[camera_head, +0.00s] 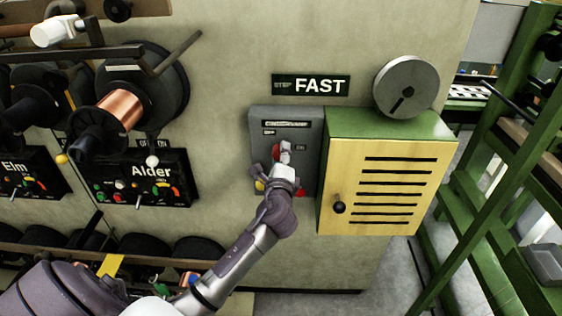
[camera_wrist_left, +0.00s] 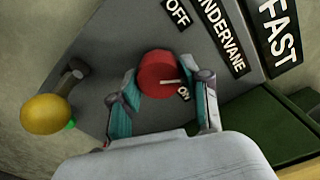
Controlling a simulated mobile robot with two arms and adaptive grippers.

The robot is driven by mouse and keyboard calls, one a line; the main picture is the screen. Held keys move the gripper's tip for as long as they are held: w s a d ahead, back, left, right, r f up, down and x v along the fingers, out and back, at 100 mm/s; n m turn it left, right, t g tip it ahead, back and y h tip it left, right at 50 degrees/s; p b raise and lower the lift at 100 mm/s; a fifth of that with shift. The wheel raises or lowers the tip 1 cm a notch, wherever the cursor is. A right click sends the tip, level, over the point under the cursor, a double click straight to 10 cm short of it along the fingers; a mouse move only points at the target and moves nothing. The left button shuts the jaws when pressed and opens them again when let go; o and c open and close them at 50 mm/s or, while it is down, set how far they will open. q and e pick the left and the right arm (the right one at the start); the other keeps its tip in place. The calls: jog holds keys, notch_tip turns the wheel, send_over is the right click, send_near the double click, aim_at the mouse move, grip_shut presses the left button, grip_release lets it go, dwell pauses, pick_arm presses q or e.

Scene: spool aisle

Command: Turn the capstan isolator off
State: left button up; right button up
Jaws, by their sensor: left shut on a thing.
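A grey switch panel (camera_head: 257,126) is fixed to the wall under the FAST sign. In the left wrist view its red round knob (camera_wrist_left: 158,72) carries a white pointer line on the side by the ON mark (camera_wrist_left: 183,93). The OFF mark (camera_wrist_left: 177,12) is further up the panel. My left gripper (camera_head: 284,152) reaches the panel. In the left wrist view its teal-padded fingers (camera_wrist_left: 160,92) are on both sides of the knob, shut on it. The panel's name label (camera_wrist_left: 222,38) is cut off, reading about "UNDERVANE". My right gripper is not in view.
A yellow ball-ended lever (camera_wrist_left: 46,114) sticks out beside the knob. A green and yellow louvred cabinet (camera_head: 390,185) juts out right of the panel, with a grey disc (camera_head: 405,87) above. The Alder control box (camera_head: 150,180) and spools are left. Green framing (camera_head: 480,170) stands right.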

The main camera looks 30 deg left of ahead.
pick_arm(q)
jog(key=n+b, duration=0.1)
jog(key=n, duration=0.2)
jog(key=shift+f+n+b, duration=0.1)
jog(key=shift+n+b, duration=0.8)
jog(key=shift+n, duration=0.9)
jog(key=o, duration=1.1)
jog(key=shift+o, duration=0.2)
jog(key=v, duration=1.2)
